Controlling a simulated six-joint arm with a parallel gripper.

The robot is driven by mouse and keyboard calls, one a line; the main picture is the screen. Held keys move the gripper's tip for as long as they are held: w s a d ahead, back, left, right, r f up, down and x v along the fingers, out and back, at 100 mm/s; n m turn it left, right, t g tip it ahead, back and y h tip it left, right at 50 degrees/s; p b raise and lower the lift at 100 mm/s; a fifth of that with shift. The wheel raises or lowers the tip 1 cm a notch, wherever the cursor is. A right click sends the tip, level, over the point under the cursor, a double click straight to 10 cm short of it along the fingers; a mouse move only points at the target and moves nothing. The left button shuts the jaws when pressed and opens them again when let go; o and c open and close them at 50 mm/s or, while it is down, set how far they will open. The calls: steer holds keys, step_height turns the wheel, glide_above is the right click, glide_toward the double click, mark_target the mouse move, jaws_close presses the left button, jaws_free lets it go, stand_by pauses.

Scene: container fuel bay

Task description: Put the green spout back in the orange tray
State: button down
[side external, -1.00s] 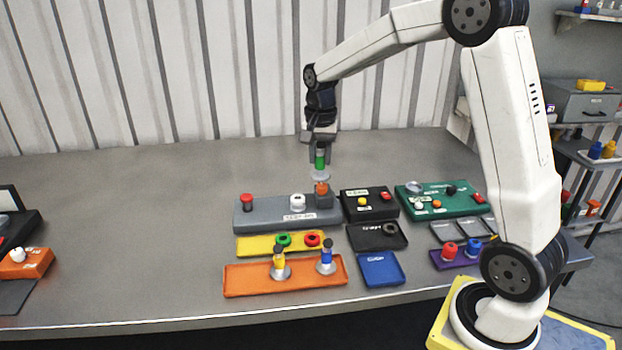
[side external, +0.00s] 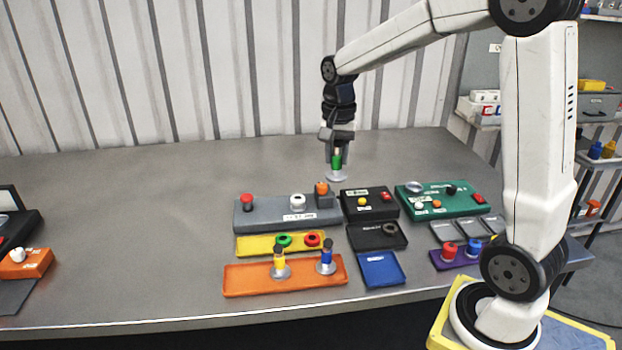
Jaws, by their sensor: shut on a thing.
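My gripper (side external: 337,152) is shut on the green spout (side external: 337,163), which hangs upright with its pale round flange at the bottom. It is in the air behind the grey panel (side external: 270,216) and the small black box. The orange tray (side external: 245,280) lies at the front of the bench. A yellow spout (side external: 279,259) and a blue spout (side external: 326,258) stand in it, in its middle and right part. The left part of the tray is bare.
An orange-topped block (side external: 322,190) rises at the right end of the grey panel. A yellow tray (side external: 258,245) with green and red rings lies behind the orange tray. A black tray (side external: 376,238), blue tray (side external: 382,270) and green panel (side external: 443,203) are to the right. The bench's back left is clear.

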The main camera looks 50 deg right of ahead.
steer(key=shift+a, duration=0.1)
steer(key=s+a+f, duration=0.2)
steer(key=a, duration=0.7)
steer(key=s+a+f, duration=0.3)
steer(key=a, duration=0.7)
steer(key=shift+s+a+f, duration=0.15)
steer(key=shift+s, duration=0.1)
steer(key=shift+w, duration=0.15)
steer(key=shift+w+a+f, duration=0.35)
steer(key=shift+w+f, duration=1.2)
steer(key=shift+w, duration=0.65)
steer(key=shift+w+a+f, duration=0.35)
steer(key=shift+w+f, duration=1.2)
steer(key=shift+w, duration=0.6)
steer(key=shift+w+a+f, duration=0.35)
steer(key=shift+w+f, duration=1.2)
steer(key=shift+w, duration=0.65)
steer(key=shift+f, duration=0.1)
